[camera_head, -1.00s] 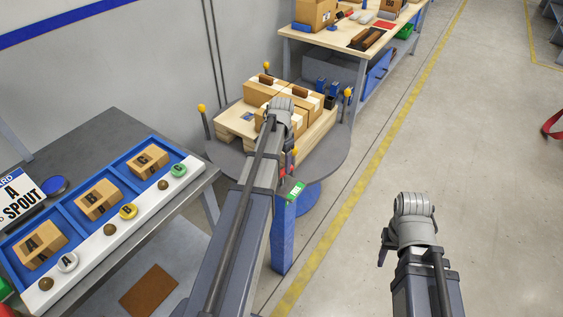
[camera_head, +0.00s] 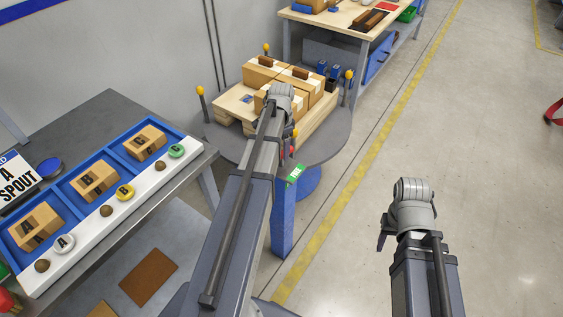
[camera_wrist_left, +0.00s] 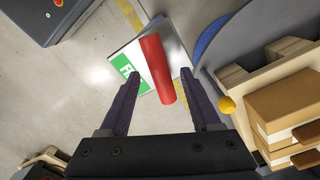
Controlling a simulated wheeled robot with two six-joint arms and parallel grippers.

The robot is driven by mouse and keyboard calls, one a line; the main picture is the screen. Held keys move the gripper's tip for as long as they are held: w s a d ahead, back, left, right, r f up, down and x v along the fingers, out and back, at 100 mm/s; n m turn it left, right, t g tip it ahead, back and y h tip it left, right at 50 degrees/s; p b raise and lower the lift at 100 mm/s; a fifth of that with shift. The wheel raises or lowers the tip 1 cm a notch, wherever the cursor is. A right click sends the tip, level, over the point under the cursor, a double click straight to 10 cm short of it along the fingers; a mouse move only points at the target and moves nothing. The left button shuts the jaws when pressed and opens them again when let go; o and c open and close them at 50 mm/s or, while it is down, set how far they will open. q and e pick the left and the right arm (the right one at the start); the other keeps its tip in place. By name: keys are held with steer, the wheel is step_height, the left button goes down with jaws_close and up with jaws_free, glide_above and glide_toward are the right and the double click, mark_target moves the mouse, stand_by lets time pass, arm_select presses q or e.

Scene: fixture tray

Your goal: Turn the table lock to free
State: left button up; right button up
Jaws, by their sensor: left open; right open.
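The table lock's red handle (camera_wrist_left: 158,68) shows in the left wrist view as a straight red bar above a pale plate with a green label (camera_wrist_left: 127,68), whose lettering is partly visible. In the head view the green label (camera_head: 295,174) tops a blue post (camera_head: 282,222) at the round table's near edge. My left gripper (camera_wrist_left: 159,76) is open, its two fingers on either side of the red handle, with gaps showing; whether they are level with it I cannot tell. In the head view the arm hides most of the handle. My right gripper (camera_head: 383,238) is open and empty over the floor.
The grey round table (camera_head: 325,152) carries a wooden pallet with cartons and has yellow-topped posts (camera_head: 201,91) at its rim. A bench with a blue tray (camera_head: 62,203) stands at left, a workbench (camera_head: 338,22) behind.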

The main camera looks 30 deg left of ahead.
mark_target(282, 154)
arm_select(q)
step_height(282, 154, down, 6)
steer(key=b, duration=0.4)
steer(key=shift+r+b, duration=0.25)
steer(key=shift+b, duration=0.05)
